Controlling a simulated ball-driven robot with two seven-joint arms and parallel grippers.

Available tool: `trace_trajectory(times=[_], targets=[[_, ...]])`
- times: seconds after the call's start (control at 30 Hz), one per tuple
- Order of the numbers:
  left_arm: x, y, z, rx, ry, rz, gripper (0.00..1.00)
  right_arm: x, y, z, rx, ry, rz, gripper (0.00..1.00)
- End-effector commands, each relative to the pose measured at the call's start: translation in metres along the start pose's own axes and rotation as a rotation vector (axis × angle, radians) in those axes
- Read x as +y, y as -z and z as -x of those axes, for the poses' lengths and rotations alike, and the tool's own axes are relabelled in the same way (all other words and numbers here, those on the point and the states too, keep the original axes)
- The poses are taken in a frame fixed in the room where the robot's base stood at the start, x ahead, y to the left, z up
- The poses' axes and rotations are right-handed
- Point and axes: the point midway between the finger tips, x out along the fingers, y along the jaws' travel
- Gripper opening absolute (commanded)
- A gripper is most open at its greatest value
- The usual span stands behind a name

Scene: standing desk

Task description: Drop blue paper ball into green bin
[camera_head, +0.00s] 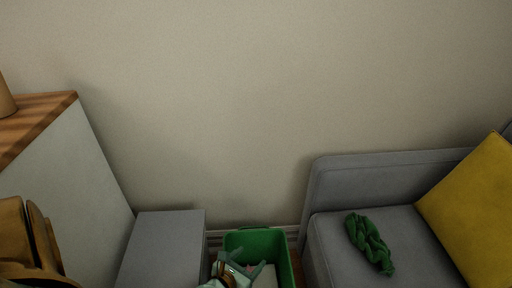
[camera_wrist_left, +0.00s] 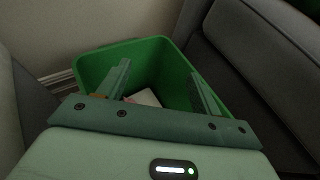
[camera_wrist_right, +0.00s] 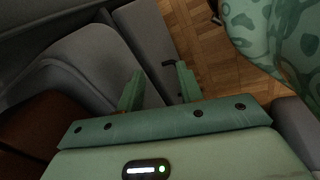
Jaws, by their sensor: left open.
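The green bin (camera_head: 284,262) stands on the floor at the bottom middle of the head view, and it fills the middle of the left wrist view (camera_wrist_left: 94,66). My left gripper (camera_head: 244,262) is over the bin's mouth with its fingers apart and nothing between them; it also shows in the left wrist view (camera_wrist_left: 160,70). A pale, whitish item (camera_wrist_left: 147,97) lies inside the bin, partly hidden by the gripper. I see no blue paper ball in any view. My right gripper (camera_wrist_right: 158,70) shows only in its wrist view, fingers apart and empty.
A grey block (camera_head: 165,245) stands left of the bin. A grey sofa (camera_head: 330,190) with a green cloth (camera_head: 370,243) and a yellow cushion (camera_head: 480,205) is on the right. A wood-topped cabinet (camera_head: 85,170) is at left. Wooden floor (camera_wrist_right: 200,45) shows in the right wrist view.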

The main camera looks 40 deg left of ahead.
Motion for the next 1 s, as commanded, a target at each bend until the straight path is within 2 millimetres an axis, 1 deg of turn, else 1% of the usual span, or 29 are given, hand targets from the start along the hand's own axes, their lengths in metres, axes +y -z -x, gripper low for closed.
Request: trace_trajectory(times=[0.03, 0.17, 0.2, 0.3, 0.47, 0.6, 0.67, 0.8, 0.9, 1.0], targets=[[-0.001, -0.02, 0.006, -0.011, 0.001, 0.005, 0.65, 0.005, -0.011, 0.006, -0.038, -0.012, 0.021, 0.36], [-0.007, -0.032, 0.031, -0.009, 0.001, 0.004, 0.65, 0.012, -0.048, 0.005, -0.176, -0.023, 0.081, 0.36], [-0.008, -0.031, 0.033, -0.008, 0.001, 0.003, 0.65, 0.001, -0.055, -0.006, -0.179, 0.001, 0.073, 0.36], [-0.011, -0.036, 0.044, -0.006, 0.0, 0.003, 0.65, -0.018, -0.073, -0.023, -0.192, 0.039, 0.058, 0.36], [-0.015, -0.043, 0.06, -0.005, 0.0, 0.001, 0.65, -0.049, -0.103, -0.045, -0.208, 0.098, 0.024, 0.36], [-0.02, -0.05, 0.074, -0.004, 0.001, 0.002, 0.65, -0.076, -0.132, -0.059, -0.221, 0.145, -0.014, 0.36], [-0.024, -0.05, 0.087, -0.003, 0.0, 0.003, 0.65, -0.087, -0.145, -0.063, -0.227, 0.163, -0.032, 0.36], [-0.034, -0.051, 0.114, -0.004, 0.001, 0.001, 0.65, -0.111, -0.178, -0.068, -0.247, 0.201, -0.076, 0.36], [-0.039, -0.052, 0.131, -0.004, 0.001, 0.001, 0.65, -0.126, -0.2, -0.069, -0.261, 0.222, -0.105, 0.36], [-0.044, -0.051, 0.145, -0.002, 0.0, 0.002, 0.65, -0.137, -0.218, -0.068, -0.274, 0.238, -0.13, 0.36]])
